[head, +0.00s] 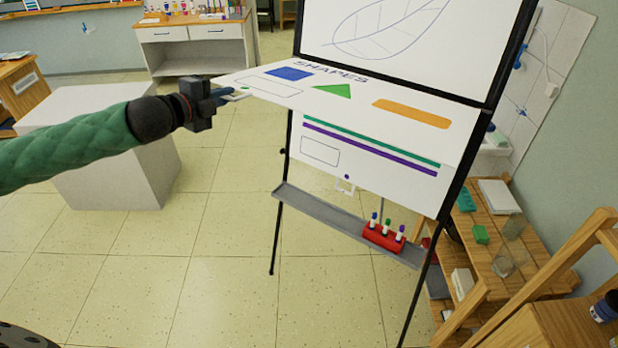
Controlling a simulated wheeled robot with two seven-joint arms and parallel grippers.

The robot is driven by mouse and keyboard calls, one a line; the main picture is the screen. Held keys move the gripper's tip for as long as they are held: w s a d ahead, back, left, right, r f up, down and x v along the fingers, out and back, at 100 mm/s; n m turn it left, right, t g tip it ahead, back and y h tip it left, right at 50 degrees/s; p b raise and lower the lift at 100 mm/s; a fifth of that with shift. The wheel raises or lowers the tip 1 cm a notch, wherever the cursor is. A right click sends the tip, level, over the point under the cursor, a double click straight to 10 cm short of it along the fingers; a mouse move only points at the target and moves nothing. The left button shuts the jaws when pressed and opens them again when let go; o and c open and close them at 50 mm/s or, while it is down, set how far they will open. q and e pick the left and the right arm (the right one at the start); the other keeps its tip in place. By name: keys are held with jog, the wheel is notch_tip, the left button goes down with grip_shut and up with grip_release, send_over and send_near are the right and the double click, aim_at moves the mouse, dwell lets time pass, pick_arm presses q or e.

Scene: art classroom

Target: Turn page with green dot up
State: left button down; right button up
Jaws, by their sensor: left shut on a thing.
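A flip-chart easel (438,212) stands ahead. Its page titled SHAPES (370,92) shows a blue shape, a green triangle and an orange bar. This page is swung out from the easel, with its left corner raised toward my left gripper (228,96). The green dot (245,88) is close to the fingertips, beside a small white tab (236,97). My left gripper is shut on the tab at that corner. Below hangs a page with green and purple stripes (375,150) and a purple dot (347,177). A leaf drawing (385,28) shows above. My right gripper is out of view.
The easel's grey tray (318,212) holds a red marker holder (383,238) with several markers. A white block (115,150) stands at left under my arm. A wooden shelf unit (500,240) is close on the right. The tiled floor (210,260) before the easel is clear.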

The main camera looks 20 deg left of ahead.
pick_arm(q)
jog(key=shift+w+d+r, duration=0.1)
jog(key=shift+w+r, duration=0.1)
jog(key=shift+r, duration=0.7)
jog(key=shift+w+d+r, duration=0.1)
jog(key=shift+w+r, duration=0.1)
jog(key=shift+r, duration=0.7)
jog(key=shift+w+d+r, duration=0.1)
jog(key=shift+w+r, duration=0.1)
jog(key=shift+r, duration=0.7)
jog(key=w+d+r, duration=0.1)
jog(key=w+r, duration=0.2)
jog(key=r, duration=0.5)
jog(key=shift+w+r, duration=0.3)
jog(key=shift+r, duration=0.05)
jog(key=w+d+r, duration=0.2)
jog(key=w+r, duration=0.3)
jog(key=r, duration=0.2)
jog(key=shift+r, duration=0.35)
